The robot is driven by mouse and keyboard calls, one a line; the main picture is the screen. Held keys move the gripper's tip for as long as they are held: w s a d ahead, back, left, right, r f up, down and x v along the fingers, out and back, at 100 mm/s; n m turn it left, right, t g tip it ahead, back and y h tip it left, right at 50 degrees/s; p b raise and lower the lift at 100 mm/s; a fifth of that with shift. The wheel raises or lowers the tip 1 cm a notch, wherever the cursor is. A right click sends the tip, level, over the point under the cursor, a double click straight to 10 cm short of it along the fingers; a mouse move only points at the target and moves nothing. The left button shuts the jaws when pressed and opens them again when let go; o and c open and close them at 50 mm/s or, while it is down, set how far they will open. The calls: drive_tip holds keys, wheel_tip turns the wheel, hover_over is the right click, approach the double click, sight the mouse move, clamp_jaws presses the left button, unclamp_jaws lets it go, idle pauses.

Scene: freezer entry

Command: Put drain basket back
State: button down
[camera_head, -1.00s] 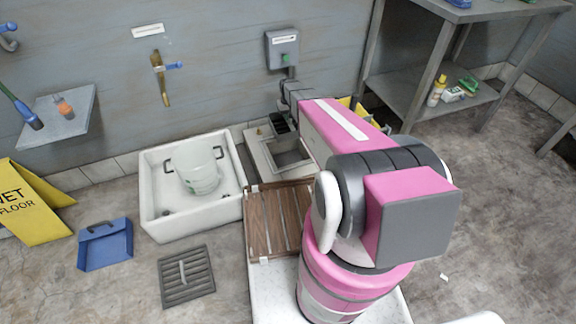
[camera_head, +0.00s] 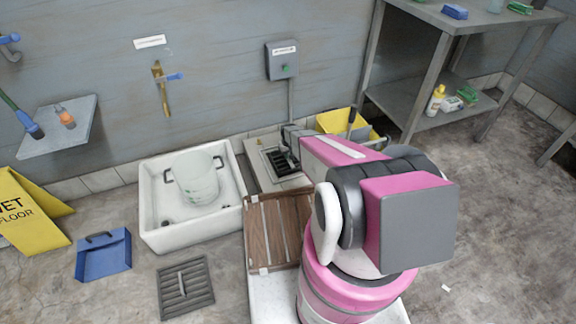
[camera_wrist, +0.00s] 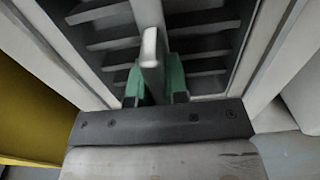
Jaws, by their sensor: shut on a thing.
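The drain basket is a dark slotted piece with an upright pale handle. In the head view the basket (camera_head: 279,161) is at the square opening of the pale floor drain unit (camera_head: 259,176). In the wrist view the basket's slats (camera_wrist: 205,45) lie between pale frame edges. I cannot tell whether it rests fully down in the opening. My gripper (camera_wrist: 154,84) has green fingertips, shut on the basket's handle from both sides. In the head view my arm's end partly covers the right of the unit.
A white sink (camera_head: 153,220) with a pale bucket (camera_head: 194,180) stands left of the drain unit. A wooden slatted board (camera_head: 272,228) lies in front of it, and a yellow bucket (camera_head: 333,122) stands behind right. A grey floor grate (camera_head: 186,287) and blue dustpan (camera_head: 104,258) lie at left.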

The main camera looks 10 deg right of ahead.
sight(288, 165)
drive_tip(key=shift+f, duration=3.85)
drive_tip(key=shift+f, duration=0.15)
drive_tip(key=c, duration=1.1)
unclamp_jaws()
wheel_tip(288, 165, up, 12)
drive_tip(key=shift+s+r, duration=0.1)
drive_tip(key=shift+r, duration=0.1)
drive_tip(key=s+r, duration=0.9)
drive_tip(key=r, duration=0.2)
drive_tip(key=s+r+m, duration=0.1)
drive_tip(key=s+r, duration=0.8)
drive_tip(key=r, duration=0.2)
drive_tip(key=s+r+m, duration=0.1)
drive_tip(key=s+r, duration=0.8)
drive_tip(key=r, duration=0.2)
drive_tip(key=shift+r, duration=0.4)
